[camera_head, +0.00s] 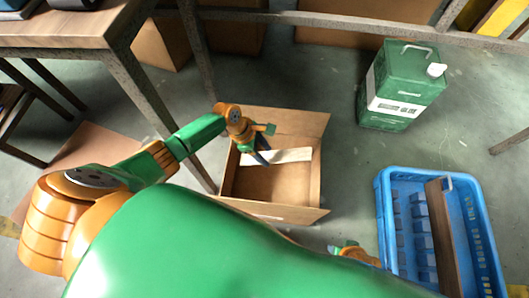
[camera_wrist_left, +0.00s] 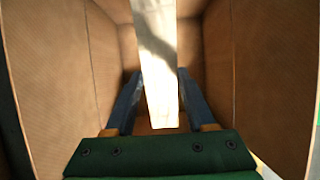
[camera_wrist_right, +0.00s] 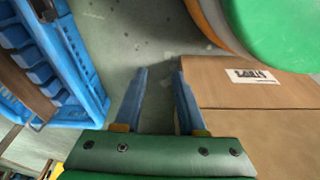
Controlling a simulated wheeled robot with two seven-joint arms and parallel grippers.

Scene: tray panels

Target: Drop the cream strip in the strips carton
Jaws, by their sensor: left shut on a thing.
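The cream strip (camera_head: 290,156) is a long pale flat piece. It lies across the opening of the open brown carton (camera_head: 325,135) in the head view; its height over the carton floor is hard to tell. My left gripper (camera_head: 263,157) is shut on the strip, over the carton. In the left wrist view the strip (camera_wrist_left: 160,50) runs between the two blue fingers, with carton walls (camera_wrist_left: 65,70) on both sides. My right gripper (camera_wrist_right: 160,75) is open and empty outside the carton, whose side with a white printed label (camera_wrist_right: 250,76) shows in the right wrist view.
A blue crate (camera_head: 384,215) with blue pieces and a brown board (camera_head: 440,235) stands at the right. A green canister (camera_head: 405,75) stands behind it. A wooden table (camera_head: 70,30) is at the upper left. Grey floor (camera_head: 345,185) is clear between carton and crate.

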